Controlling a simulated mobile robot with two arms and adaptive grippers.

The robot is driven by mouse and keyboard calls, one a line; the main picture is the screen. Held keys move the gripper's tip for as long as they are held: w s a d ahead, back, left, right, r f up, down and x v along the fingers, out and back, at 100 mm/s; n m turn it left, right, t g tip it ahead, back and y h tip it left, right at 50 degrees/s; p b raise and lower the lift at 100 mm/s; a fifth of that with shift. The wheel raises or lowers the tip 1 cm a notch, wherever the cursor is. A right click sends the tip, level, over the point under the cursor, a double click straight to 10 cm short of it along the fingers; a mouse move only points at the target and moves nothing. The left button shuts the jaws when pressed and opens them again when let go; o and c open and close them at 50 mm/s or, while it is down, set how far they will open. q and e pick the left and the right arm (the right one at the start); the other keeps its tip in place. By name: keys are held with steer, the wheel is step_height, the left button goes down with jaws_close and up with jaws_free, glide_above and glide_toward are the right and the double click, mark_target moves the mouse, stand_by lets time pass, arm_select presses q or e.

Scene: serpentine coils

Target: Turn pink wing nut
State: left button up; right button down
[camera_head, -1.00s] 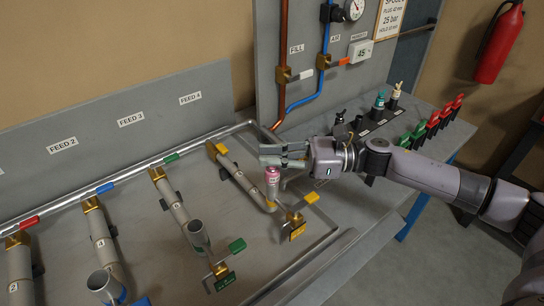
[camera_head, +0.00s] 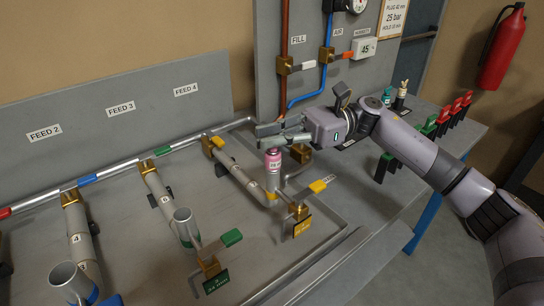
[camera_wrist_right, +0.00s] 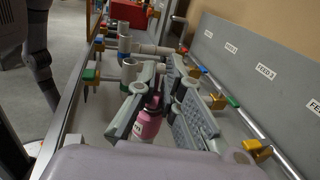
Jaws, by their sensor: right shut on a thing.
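The pink wing nut piece (camera_head: 273,172), a small pink cylinder with a white label and a grey top, stands upright at the near end of the feed 4 pipe. My right gripper (camera_head: 270,137) reaches in from the right at its top. In the right wrist view the pink body (camera_wrist_right: 150,124) shows between the two fingers (camera_wrist_right: 155,92), which are shut on its upper part. The wings themselves are mostly hidden by the fingers. My left gripper is not in view.
A yellow-handled valve (camera_head: 318,186) stands just right of the pink piece, and a green-handled valve (camera_head: 231,238) nearer. Red and green handled pieces (camera_head: 455,108) stand at the right. A panel with gauge is behind.

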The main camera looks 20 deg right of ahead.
steer(key=shift+s+f+n+g+b, duration=0.1)
steer(key=shift+f+n+g+b, duration=0.1)
steer(key=shift+n+g+b, duration=0.5)
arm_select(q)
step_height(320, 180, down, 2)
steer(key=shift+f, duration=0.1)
arm_select(e)
steer(key=c, duration=1.8)
jaws_free()
steer(key=shift+s+r, duration=0.15)
steer(key=shift+o, duration=1.1)
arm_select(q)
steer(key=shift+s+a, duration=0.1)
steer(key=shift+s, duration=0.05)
arm_select(e)
steer(key=shift+d, duration=0.1)
steer(key=w+d, duration=0.2)
steer(key=d, duration=0.9)
steer(key=shift+w+d, duration=0.25)
steer(key=shift+d, duration=0.1)
